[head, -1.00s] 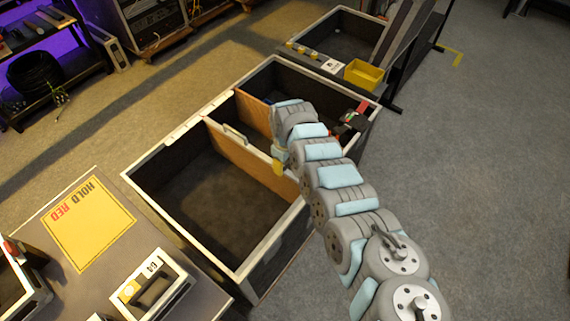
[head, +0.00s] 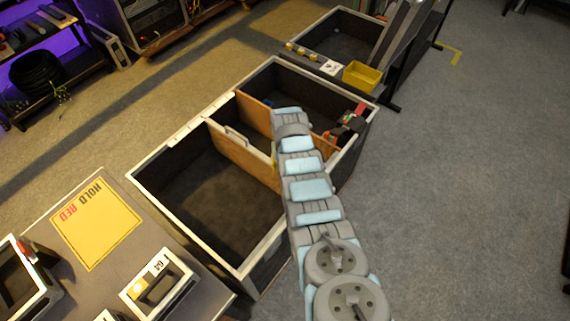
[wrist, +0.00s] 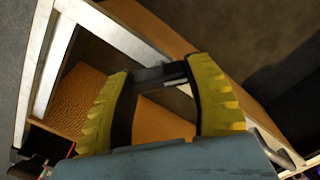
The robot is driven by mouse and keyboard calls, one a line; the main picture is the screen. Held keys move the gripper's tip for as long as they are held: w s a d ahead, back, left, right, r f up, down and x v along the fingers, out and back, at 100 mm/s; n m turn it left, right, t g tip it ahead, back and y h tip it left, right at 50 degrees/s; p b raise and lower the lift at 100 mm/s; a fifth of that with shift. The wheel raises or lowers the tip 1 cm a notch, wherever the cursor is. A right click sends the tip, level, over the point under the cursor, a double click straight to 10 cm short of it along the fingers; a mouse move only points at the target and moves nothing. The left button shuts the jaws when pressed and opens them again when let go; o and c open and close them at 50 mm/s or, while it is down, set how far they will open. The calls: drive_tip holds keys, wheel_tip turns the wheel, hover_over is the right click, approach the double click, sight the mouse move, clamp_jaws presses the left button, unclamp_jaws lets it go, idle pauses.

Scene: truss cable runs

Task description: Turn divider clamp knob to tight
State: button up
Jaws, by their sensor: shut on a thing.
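My gripper (wrist: 160,76) shows in the wrist view with its two ribbed yellow fingers on either side of a dark bar-like piece (wrist: 158,74), which I take to be the divider clamp knob. It is shut on this piece. The piece sits close to the top edge of a wooden divider (wrist: 160,122). In the head view my arm reaches over the open case (head: 190,135), and its end hides the knob and most of the gripper. A wooden divider (head: 240,152) with a pale handle-like part on top stands in the case. Any tight marking is not readable.
A red and black item (head: 350,122) lies at the case's right part. A yellow bin (head: 361,76) stands on the case behind. A table with a yellow HOLD RED sheet (head: 97,222) is at front left. The floor at right is clear.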

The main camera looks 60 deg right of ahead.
drive_tip(key=m, duration=0.4)
drive_tip(key=shift+a+f+m+b, duration=0.15)
drive_tip(key=shift+m+b, duration=0.15)
drive_tip(key=shift+m, duration=0.7)
drive_tip(key=shift+w+m, duration=0.1)
drive_tip(key=shift+m, duration=0.2)
drive_tip(key=shift+m+b, duration=0.35)
drive_tip(key=shift+m, duration=0.05)
drive_tip(key=shift+m+b, duration=0.9)
drive_tip(key=shift+m, duration=0.5)
drive_tip(key=o, duration=1.2)
drive_tip(key=shift+r, duration=0.25)
